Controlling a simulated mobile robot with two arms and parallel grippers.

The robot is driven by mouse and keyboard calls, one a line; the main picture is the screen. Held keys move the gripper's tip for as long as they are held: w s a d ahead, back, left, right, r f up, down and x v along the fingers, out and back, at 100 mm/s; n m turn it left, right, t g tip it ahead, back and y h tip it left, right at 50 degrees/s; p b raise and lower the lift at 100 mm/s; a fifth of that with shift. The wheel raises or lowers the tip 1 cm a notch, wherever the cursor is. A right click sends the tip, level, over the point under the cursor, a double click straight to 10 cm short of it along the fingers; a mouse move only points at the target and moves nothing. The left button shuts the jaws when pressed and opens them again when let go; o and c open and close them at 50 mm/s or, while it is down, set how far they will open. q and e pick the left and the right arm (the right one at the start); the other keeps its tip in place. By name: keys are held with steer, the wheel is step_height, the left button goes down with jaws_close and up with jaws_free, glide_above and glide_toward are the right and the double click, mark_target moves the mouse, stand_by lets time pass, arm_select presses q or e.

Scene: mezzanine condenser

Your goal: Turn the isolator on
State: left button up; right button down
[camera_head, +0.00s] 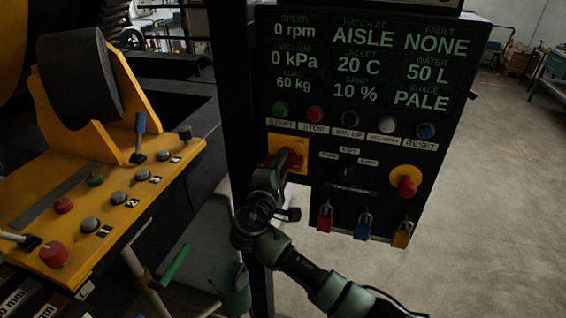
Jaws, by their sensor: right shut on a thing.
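The isolator is a red rotary handle (293,158) on a yellow square plate (301,143), at the lower left of the dark control panel (300,188). My right gripper (276,167) is in front of it, shut on the red handle. The gripper and wrist hide the left and lower parts of the plate, so the handle's exact angle and its markings are hard to read. My left gripper is not in view.
The panel's display (365,60) reads 0 rpm and fault NONE. A red emergency button (406,187) and hanging red, blue and yellow padlocks (362,229) are to the right. A yellow console (110,205) with buttons and levers stands left. Open floor (490,190) lies right.

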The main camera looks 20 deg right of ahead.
steer(key=n, duration=0.6)
steer(key=shift+d+n, duration=0.2)
steer(key=shift+n, duration=0.2)
steer(key=shift+r, duration=0.1)
stand_by(0.3)
steer(key=c, duration=1.3)
jaws_free()
steer(key=shift+c, duration=0.2)
steer(key=shift+o, duration=0.5)
steer(key=shift+d, duration=0.15)
